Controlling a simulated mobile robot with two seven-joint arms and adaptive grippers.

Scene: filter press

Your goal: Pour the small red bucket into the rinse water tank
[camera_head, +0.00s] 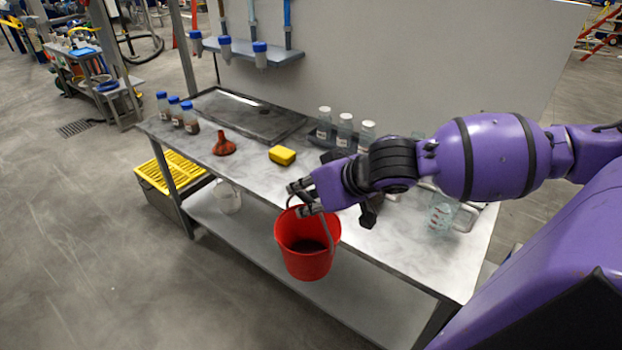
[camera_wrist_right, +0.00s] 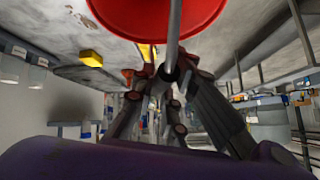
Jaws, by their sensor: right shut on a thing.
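The small red bucket (camera_head: 308,262) hangs roughly upright by its grey handle in front of the workbench's near edge. Something dark shows in its bottom. My right gripper (camera_head: 299,199) is shut on the handle, above the bucket's rim. In the right wrist view the bucket (camera_wrist_right: 150,15) is at the top, and the handle runs down between the fingers of the gripper (camera_wrist_right: 165,95). No tank carries a readable label; a grey bin with a yellow slatted top (camera_head: 178,172) stands low at the bench's left end, and may be the rinse water tank. My left gripper is out of view.
The workbench (camera_head: 235,175) holds a dark shallow tray (camera_head: 250,113), a red-brown funnel (camera_head: 224,146), a yellow sponge-like block (camera_head: 282,155) and several bottles. A translucent container (camera_head: 228,197) stands on the lower shelf (camera_head: 260,235). The floor at left is clear.

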